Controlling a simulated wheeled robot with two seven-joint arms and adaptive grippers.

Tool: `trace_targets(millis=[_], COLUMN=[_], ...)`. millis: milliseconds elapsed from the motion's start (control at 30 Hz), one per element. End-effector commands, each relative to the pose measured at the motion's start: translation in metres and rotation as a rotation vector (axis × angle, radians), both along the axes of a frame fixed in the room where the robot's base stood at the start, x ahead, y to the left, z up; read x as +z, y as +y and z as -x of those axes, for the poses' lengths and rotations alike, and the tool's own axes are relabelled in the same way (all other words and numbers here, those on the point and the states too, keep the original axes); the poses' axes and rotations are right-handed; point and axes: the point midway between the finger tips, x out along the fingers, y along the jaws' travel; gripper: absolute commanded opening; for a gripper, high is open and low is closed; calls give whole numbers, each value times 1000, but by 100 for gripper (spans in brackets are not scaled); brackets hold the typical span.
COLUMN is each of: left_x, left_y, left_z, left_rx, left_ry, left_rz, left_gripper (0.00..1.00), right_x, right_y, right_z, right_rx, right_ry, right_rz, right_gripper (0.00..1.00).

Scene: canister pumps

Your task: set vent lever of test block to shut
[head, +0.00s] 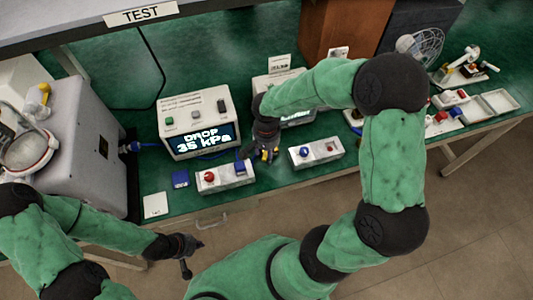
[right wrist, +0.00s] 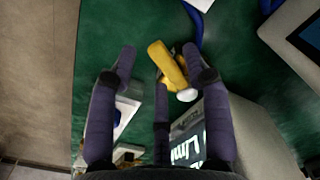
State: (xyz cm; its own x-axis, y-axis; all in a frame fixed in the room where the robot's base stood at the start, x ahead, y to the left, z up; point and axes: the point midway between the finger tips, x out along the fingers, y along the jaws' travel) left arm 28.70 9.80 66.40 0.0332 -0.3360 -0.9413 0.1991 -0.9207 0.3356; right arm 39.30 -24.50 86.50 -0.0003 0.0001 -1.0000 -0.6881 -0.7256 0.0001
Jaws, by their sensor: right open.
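A yellow lever-like part with a white round end (right wrist: 168,66) lies between the spread fingers of my right gripper in the right wrist view. In the head view a bit of yellow (head: 270,155) shows under the same gripper (head: 264,148); the body it belongs to is mostly hidden, so I cannot tell its setting. My right gripper (right wrist: 150,75) is open, and I see no finger closed on the yellow part. My left gripper (head: 190,256) is empty, fingers apart, low in front of the bench.
A display box reading "DROP 35 kPa" (head: 198,128) stands under the TEST sign (head: 141,14). A white block with a red knob (head: 226,178) and one with a blue knob (head: 316,152) flank the right gripper. A grey machine (head: 84,150) stands at left.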

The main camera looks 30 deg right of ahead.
Motion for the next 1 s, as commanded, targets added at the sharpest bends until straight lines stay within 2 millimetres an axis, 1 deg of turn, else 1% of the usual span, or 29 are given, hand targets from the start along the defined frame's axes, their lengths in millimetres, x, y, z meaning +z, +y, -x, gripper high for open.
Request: trace_targets(millis=[100,367,467,500,533,567,833,1000], left_x=[-2,-1,-1,-1,-1,-1,-1,1], left_y=[0,0,0,0,0,0,0,0], left_z=[0,0,0,0,0,0,0,0], left_rx=[0,0,0,0,0,0,0,0], left_ry=[0,0,0,0,0,0,0,0], left_rz=[0,0,0,0,0,0,0,0], left_gripper=[0,0,0,0,0,0,0,0], right_x=[-5,-5,-5,-5,-5,-5,-5,-5], right_y=[0,0,0,0,0,0,0,-2], right_z=[0,0,0,0,0,0,0,2], right_rx=[-1,-1,-1,-1,-1,-1,6,48], right_ry=[0,0,0,0,0,0,0,1], right_rz=[0,0,0,0,0,0,0,-1], right_gripper=[49,49,24,12,4,0,0,0])
